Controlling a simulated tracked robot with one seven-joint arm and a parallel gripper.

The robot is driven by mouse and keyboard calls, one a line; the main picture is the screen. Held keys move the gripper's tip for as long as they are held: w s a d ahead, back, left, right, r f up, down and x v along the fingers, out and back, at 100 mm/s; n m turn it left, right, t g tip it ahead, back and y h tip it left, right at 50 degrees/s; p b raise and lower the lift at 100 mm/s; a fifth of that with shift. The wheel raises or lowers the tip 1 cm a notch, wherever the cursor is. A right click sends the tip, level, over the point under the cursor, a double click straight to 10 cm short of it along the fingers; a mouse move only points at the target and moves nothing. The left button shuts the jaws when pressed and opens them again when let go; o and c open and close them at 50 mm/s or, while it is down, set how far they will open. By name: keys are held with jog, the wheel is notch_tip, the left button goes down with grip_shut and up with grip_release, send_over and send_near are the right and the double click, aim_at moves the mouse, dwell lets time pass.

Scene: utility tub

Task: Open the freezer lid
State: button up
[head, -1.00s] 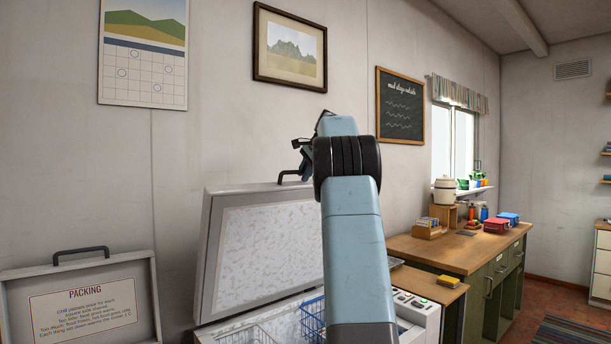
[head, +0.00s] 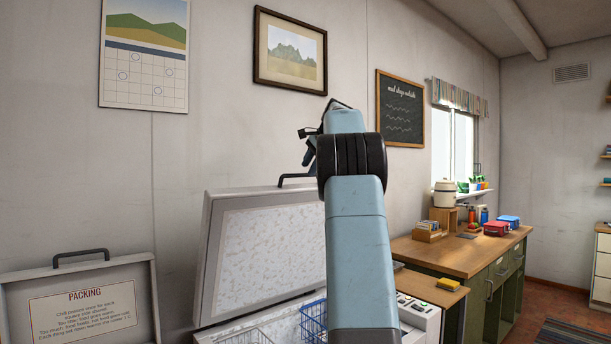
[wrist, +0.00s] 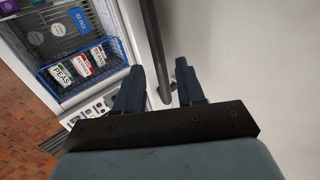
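The freezer lid (head: 268,250) stands raised and tilted back toward the wall, its frosted inner face showing in the head view. Its dark handle (head: 294,179) is at the top edge, partly hidden by my arm. In the wrist view the handle bar (wrist: 154,40) runs down between the two fingers in the picture. My gripper (wrist: 160,70) is open, its fingers apart and not closed on the bar. In the head view my gripper (head: 309,148) shows just above the handle, mostly hidden behind my wrist. The open freezer compartment (head: 270,326) lies below the lid.
Wire baskets stand in the freezer, including a blue basket (wrist: 85,62) with labelled packets such as peas. A packing sign panel (head: 82,302) with a handle is at left. A wooden workbench (head: 455,249) is at right. A framed picture (head: 290,50) hangs above.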

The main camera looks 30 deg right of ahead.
jog(key=v, duration=0.8)
jog(key=shift+s+r, duration=0.1)
jog(key=s+a+f+n+g, duration=0.1)
jog(key=s+a+f+n, duration=0.3)
jog(key=a, duration=0.5)
jog(key=s+a+f+n, duration=0.1)
jog(key=s+a+f, duration=0.1)
jog(key=s+a, duration=0.6)
jog(key=s+a+f+n+g, duration=0.1)
jog(key=s+a+f+n, duration=0.25)
jog(key=a, duration=0.65)
jog(key=s+a+f+n, duration=0.4)
jog(key=s+a+f, duration=0.1)
jog(key=s+f, duration=0.6)
jog(key=s+a+f+n, duration=0.4)
jog(key=s+a+f, duration=0.2)
jog(key=s+f, duration=0.5)
jog(key=shift+s+a+f+h, duration=0.2)
jog(key=shift+s+f+h, duration=0.1)
jog(key=shift+s+f, duration=0.05)
